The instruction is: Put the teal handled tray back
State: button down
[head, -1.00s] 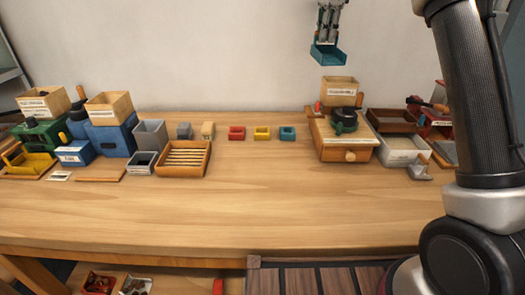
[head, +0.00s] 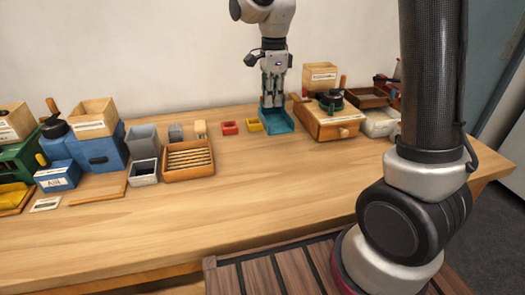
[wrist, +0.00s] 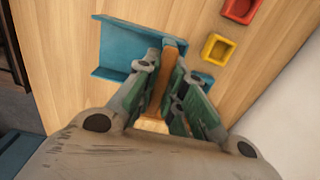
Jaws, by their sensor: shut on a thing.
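The teal handled tray (head: 277,124) is under my gripper (head: 273,98), at the back of the table to the right of the small yellow dish. In the wrist view, my gripper (wrist: 164,78) is shut on the tray's narrow brown and teal handle. The tray's wide teal pan (wrist: 118,48) extends left of the fingers, over the wood. The tray looks level and at or just above the tabletop; I cannot tell whether it touches.
A small red dish (head: 228,128) and yellow dish (head: 253,125) stand left of the tray. A small teal dish (wrist: 206,79) shows partly beside the fingers. A wooden box with a grinder (head: 330,122) stands to the right. The table's front (head: 240,195) is clear.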

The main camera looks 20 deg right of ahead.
aim_at(272, 117)
jog(key=f, duration=0.9)
jog(key=shift+w+f, duration=0.25)
jog(key=shift+f, duration=0.15)
jog(key=shift+f, duration=0.1)
jog(key=c, duration=1.5)
grip_release()
notch_tip(272, 117, up, 11)
jog(key=shift+r, duration=0.2)
jog(key=shift+d+r, duration=0.15)
jog(key=shift+r, duration=0.35)
jog(key=s+d+r+n+t, duration=0.2)
jog(key=s+d+r+n, duration=0.5)
jog(key=s+d, duration=0.3)
jog(key=s+d+n+t, duration=0.1)
jog(key=s+d+n, duration=0.1)
jog(key=s+n, duration=0.3)
jog(key=s+d+n+t, duration=0.1)
jog(key=s+n, duration=0.4)
jog(key=s, duration=0.6)
jog(key=shift+d+f+n, duration=0.4)
jog(key=shift+d+f, duration=0.05)
jog(key=shift+d, duration=0.45)
